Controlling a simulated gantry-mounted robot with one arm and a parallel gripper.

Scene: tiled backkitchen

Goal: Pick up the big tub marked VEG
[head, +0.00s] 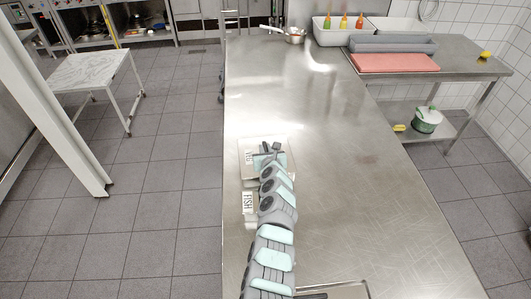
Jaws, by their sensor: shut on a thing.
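The big tub marked VEG (249,154) is on the steel table, left of the table's middle, with its label turned to the left. It is pale or clear, and my arm covers much of it. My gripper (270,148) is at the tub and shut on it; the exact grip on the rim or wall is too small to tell. I cannot tell whether the tub touches the table. A tub marked FISH (248,203) is nearer, left of my arm and partly hidden by it.
The steel table (330,130) is clear to the right and beyond. A saucepan (295,36) stands at its far end. A white bin with bottles (330,37), a grey tray (392,44) and a red board (394,63) lie back right. A green pot (427,120) is on a low shelf.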

